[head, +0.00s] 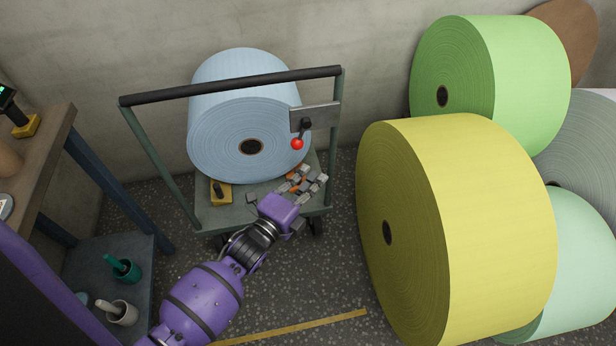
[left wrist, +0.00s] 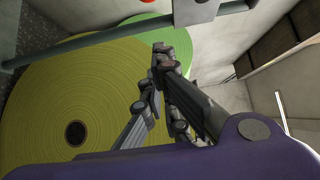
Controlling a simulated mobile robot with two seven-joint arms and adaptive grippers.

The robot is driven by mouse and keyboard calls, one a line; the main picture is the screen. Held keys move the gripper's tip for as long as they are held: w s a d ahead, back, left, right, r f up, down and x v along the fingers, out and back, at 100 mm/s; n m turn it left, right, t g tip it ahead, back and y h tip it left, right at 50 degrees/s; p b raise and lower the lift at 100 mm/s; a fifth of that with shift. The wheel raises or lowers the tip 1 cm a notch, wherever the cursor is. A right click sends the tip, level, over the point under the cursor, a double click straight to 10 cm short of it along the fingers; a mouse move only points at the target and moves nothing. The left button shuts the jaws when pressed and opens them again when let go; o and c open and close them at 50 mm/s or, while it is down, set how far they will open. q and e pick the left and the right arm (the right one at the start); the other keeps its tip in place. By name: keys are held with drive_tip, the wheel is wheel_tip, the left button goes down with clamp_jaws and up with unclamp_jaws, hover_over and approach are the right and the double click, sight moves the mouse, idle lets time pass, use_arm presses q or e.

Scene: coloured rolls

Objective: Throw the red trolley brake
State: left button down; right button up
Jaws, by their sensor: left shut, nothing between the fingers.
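The trolley (head: 168,150) has a green frame with a black push bar. Its brake is a short black lever with a red ball knob (head: 297,144), hanging from a grey plate (head: 325,115) on the right side. In the left wrist view a sliver of the red knob (left wrist: 147,1) shows at the top edge beside the plate (left wrist: 196,10). My left gripper (head: 308,181) is shut and empty, in front of the trolley; in the head view it appears just below the knob, apart from it. Its fingers come together in the left wrist view (left wrist: 160,62). My right gripper is out of view.
A light blue roll (head: 250,120) sits on the trolley, with a small yellow and black object (head: 221,192) near it. A large yellow roll (head: 495,220), green rolls (head: 525,85) and a grey roll fill the right. A bench (head: 45,150) stands left. A concrete wall is behind.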

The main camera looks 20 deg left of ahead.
sight(301, 135)
use_arm(q)
drive_tip(key=w+a, duration=0.2)
drive_tip(key=w, duration=0.4)
drive_tip(key=shift+w, duration=0.35)
drive_tip(key=shift+a, duration=0.15)
